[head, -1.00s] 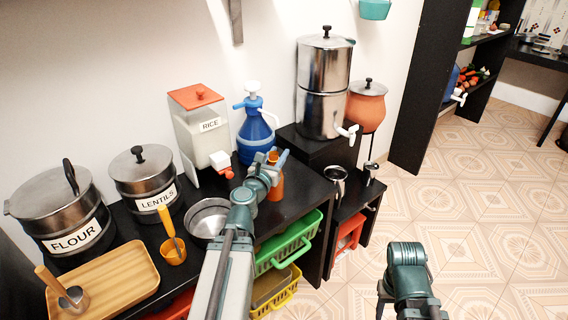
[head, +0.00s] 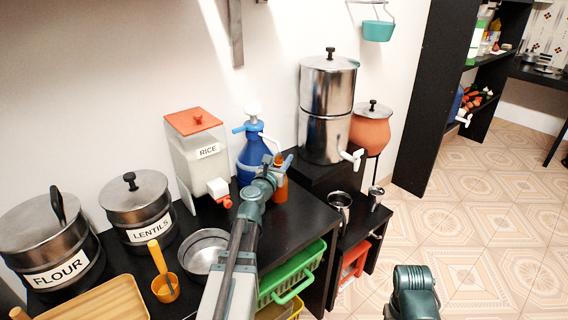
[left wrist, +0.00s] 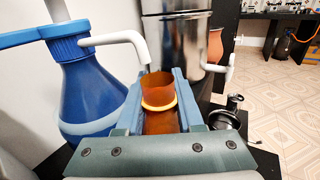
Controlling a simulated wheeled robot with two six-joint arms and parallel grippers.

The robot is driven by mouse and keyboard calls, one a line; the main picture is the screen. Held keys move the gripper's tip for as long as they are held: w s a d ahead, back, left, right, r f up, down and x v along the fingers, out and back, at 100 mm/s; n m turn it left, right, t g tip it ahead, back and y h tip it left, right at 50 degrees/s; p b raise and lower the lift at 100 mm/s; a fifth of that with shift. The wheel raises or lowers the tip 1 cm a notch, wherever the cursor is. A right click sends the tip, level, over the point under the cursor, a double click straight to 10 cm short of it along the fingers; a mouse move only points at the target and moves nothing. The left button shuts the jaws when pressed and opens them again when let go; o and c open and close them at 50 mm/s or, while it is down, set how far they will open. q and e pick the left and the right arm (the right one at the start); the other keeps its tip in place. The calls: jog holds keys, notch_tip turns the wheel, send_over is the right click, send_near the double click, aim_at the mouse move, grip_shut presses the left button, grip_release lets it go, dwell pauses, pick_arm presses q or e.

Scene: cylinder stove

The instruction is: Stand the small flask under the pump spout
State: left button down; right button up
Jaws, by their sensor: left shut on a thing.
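My left gripper (head: 270,171) is shut on the small amber-orange flask (head: 281,187), just right of the blue pump bottle (head: 257,162). In the left wrist view the flask (left wrist: 159,121) sits upright between the fingers, with a lighter ring around its neck. The white pump spout (left wrist: 142,50) bends down with its tip close to the flask's open mouth, slightly to its left in that view. I cannot tell whether the tip is over the mouth or whether the flask's base touches the counter. My right gripper is not in view; only part of my right arm shows at the bottom.
The rice dispenser (head: 199,155) stands left of the pump. A steel urn (head: 326,112) with a white tap is on a black riser to the right. A metal bowl (head: 203,252) and an orange scoop cup (head: 165,288) lie in front. The black counter (head: 285,232) is bare near its right front.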

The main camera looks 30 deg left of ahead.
pick_arm(q)
jog(key=w+f+b, duration=0.1)
jog(key=w+a+f+b, duration=0.1)
jog(key=w+f+b, duration=0.1)
jog(key=shift+w+a+f+b, duration=0.15)
jog(key=shift+a+f+b, duration=0.2)
jog(key=shift+f, duration=0.15)
jog(key=shift+f, duration=0.15)
jog(key=c, duration=0.5)
grip_release()
jog(key=shift+c, duration=0.2)
